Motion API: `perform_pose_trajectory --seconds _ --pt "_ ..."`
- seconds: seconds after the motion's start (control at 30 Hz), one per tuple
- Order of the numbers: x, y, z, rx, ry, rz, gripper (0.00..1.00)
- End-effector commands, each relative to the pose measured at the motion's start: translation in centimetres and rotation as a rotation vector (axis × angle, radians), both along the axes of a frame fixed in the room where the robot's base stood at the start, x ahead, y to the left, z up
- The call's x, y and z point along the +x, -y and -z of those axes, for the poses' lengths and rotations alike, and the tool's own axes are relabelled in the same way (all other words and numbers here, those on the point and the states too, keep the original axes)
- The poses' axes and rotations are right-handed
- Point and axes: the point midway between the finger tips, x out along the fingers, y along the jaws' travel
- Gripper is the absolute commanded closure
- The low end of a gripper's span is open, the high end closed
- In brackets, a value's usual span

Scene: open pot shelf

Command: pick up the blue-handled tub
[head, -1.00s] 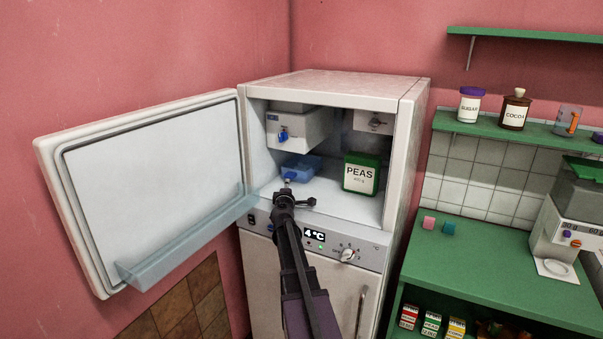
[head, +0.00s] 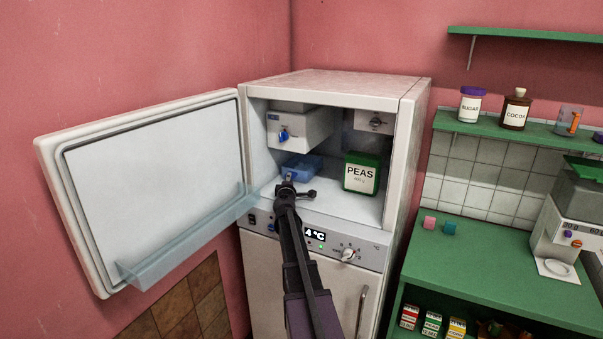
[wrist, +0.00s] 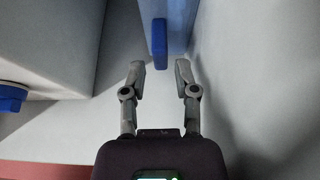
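The blue-handled tub is a small translucent blue tub (head: 303,165) on the floor of the open fridge, at the back left. In the wrist view the tub (wrist: 178,22) is at the top, with its darker blue upright handle (wrist: 159,45) facing me. My gripper (head: 290,184) reaches into the fridge in front of the tub and hides part of it. In the wrist view my gripper (wrist: 160,72) is open and empty. The handle lies just ahead of the gap between the fingertips, roughly centred, slightly nearer the left finger.
A white box with a blue knob (head: 297,128) hangs above the tub; a white box with a blue knob (wrist: 38,48) is at left in the wrist view. A green PEAS container (head: 361,173) stands to the right. The fridge door (head: 150,180) is wide open at left.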

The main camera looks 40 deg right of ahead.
Motion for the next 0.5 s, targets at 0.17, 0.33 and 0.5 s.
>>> perform_pose_trajectory --seconds 0.17,0.33,0.5 --pt "1.7 1.5 0.0 0.000 0.000 0.000 0.61" --pt "2.2 2.0 0.0 0.000 0.000 0.000 0.61" --pt "2.1 2.0 0.0 0.000 0.000 0.000 0.61"
